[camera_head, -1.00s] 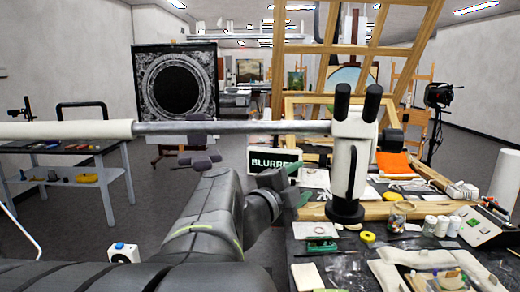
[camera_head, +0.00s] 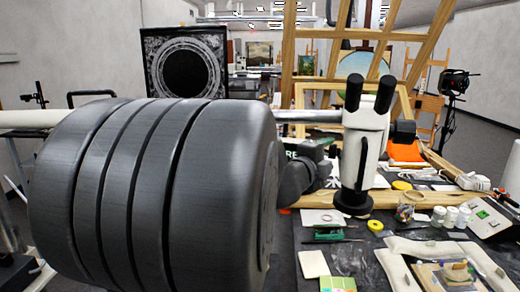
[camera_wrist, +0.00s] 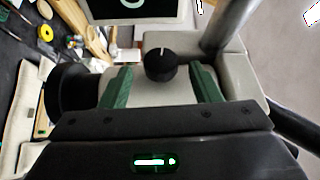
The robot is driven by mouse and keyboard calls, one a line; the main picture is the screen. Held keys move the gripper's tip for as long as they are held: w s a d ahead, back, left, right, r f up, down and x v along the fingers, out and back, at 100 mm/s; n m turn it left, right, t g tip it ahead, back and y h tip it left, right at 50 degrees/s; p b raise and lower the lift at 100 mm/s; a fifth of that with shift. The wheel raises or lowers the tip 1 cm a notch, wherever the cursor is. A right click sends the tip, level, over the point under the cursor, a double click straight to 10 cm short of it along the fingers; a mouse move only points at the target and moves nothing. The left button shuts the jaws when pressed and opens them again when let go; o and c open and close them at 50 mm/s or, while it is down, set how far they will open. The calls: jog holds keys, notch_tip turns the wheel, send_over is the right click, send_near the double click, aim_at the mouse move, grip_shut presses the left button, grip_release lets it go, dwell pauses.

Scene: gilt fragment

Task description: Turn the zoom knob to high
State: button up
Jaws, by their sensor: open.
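The zoom knob (camera_wrist: 160,64) is black and round with a white pointer line, on the pale side of the microscope. In the wrist view its line points to the top of the picture. My gripper (camera_wrist: 161,88) is open, its green fingers on either side of the knob with gaps between. I cannot tell whether the fingertips reach the knob's depth. In the head view the white microscope (camera_head: 364,140) stands upright right of centre with two black eyepieces. My arm hides much of the gripper there, and the knob cannot be made out.
A metal boom runs left from the microscope. A screen (camera_wrist: 135,8) stands close by. The table holds jars (camera_head: 450,216), yellow tape (camera_head: 402,185), a meter (camera_head: 492,220) and a padded fragment support (camera_head: 410,250). A wooden easel frame stands behind.

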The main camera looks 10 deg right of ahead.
jog(key=shift+x, duration=1.15)
jog(key=shift+c, duration=0.5)
jog(key=c, duration=0.9)
jog(key=shift+f+b, duration=0.2)
jog(key=shift+b, duration=0.5)
